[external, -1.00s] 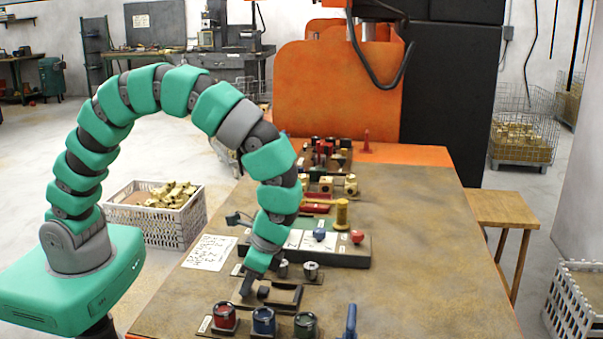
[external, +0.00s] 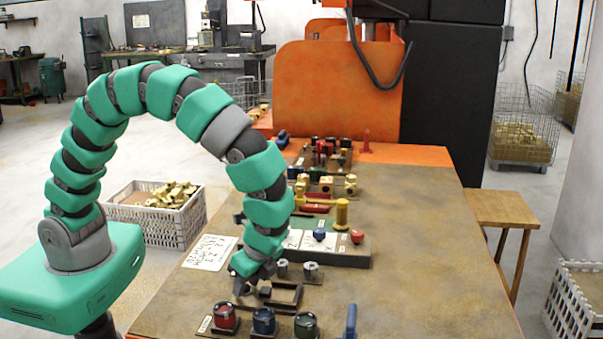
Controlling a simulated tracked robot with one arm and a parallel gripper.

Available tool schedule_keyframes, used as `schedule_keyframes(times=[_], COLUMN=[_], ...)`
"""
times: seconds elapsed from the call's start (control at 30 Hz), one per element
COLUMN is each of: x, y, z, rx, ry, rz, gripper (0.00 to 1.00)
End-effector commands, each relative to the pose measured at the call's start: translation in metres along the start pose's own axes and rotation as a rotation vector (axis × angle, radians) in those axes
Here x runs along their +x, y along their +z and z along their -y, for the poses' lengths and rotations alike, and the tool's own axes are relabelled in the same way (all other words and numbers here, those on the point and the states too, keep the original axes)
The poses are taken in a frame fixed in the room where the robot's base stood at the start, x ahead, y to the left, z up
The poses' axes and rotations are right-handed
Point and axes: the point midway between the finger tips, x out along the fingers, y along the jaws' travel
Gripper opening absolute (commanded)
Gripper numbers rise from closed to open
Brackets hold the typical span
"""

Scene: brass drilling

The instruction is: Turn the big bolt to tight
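My gripper (external: 246,286) points down over the front left part of the workbench, left of a dark open frame (external: 283,295). I cannot tell whether its fingers are open or shut, or whether they touch anything. Two grey metal bolt-like pieces stand upright on a dark plate just right of my gripper: one at the left (external: 282,267) and one at the right (external: 311,269). They look about the same size here, so I cannot tell which is the big bolt. The left end of their plate is hidden behind my gripper.
The bench's right side (external: 430,260) is clear.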

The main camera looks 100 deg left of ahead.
Motion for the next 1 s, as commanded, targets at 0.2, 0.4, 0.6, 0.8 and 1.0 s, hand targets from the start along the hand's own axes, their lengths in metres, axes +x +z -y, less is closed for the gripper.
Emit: schedule_keyframes(times=[0.2,0.4,0.6,0.8,1.0], x=[-0.001,-0.010,-0.044,-0.084,-0.115], y=[0.000,-0.002,-0.002,-0.002,-0.002], z=[0.000,0.001,0.001,0.000,0.001], rx=[-0.001,-0.001,0.000,-0.001,-0.001], ry=[0.000,-0.002,-0.003,-0.002,-0.002], rz=[-0.002,-0.007,-0.007,-0.005,-0.005], gripper=[0.36,0.36,0.36,0.36,0.36])
